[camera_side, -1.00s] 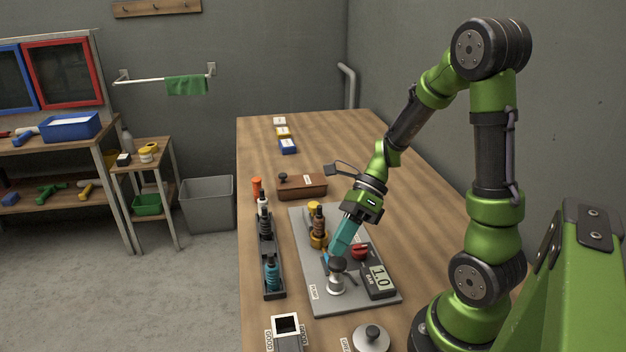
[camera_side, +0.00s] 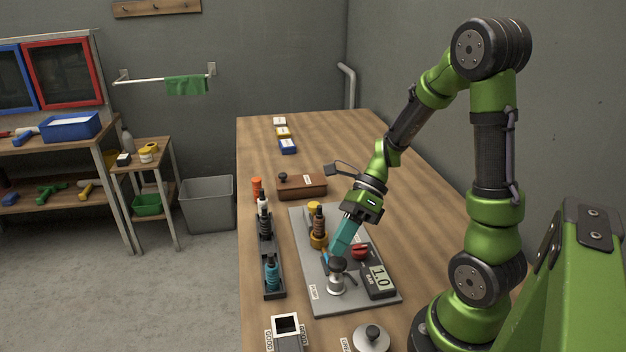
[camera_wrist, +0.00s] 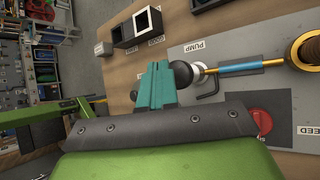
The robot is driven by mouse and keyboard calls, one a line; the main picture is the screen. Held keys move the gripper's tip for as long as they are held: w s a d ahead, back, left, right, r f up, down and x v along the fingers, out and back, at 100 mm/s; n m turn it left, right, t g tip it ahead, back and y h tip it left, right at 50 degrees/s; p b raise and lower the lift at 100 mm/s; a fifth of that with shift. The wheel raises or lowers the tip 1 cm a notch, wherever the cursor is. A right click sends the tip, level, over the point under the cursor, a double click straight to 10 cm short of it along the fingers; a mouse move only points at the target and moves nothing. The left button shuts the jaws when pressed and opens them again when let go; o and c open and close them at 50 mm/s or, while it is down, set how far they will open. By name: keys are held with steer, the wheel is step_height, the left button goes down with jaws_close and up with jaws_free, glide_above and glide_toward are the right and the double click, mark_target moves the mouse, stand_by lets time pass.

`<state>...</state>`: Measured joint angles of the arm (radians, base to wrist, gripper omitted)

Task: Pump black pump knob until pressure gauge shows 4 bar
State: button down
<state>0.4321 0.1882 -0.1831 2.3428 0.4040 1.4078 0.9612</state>
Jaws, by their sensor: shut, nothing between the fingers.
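The black pump knob (camera_side: 337,264) tops a white pump body (camera_side: 337,284) on a grey plate. In the wrist view the knob (camera_wrist: 182,73) shows just right of my fingertips. My gripper (camera_side: 333,255) is shut with nothing between its teal fingers; the fingertips are close to the knob, and I cannot tell if they touch it. The wrist view shows the shut fingers (camera_wrist: 157,72) side by side. The pressure gauge (camera_side: 379,279) reads 1.0 bar, at the right of the plate.
A red knob (camera_side: 360,251) sits beside the gauge. A brass fitting (camera_side: 319,238) stands behind the pump. A black rack (camera_side: 273,293) with bottle-like parts lies left of the plate (camera_side: 318,304). A square-mouthed box (camera_side: 287,326) and a round lid (camera_side: 371,339) are in front.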

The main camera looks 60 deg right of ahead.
mark_target(337, 261)
steer(key=shift+f, duration=0.2)
steer(key=shift+f, duration=0.25)
steer(key=shift+f, duration=1.25)
stand_by(1.3)
steer(key=shift+r, duration=1.7)
steer(key=shift+r, duration=2.5)
stand_by(0.6)
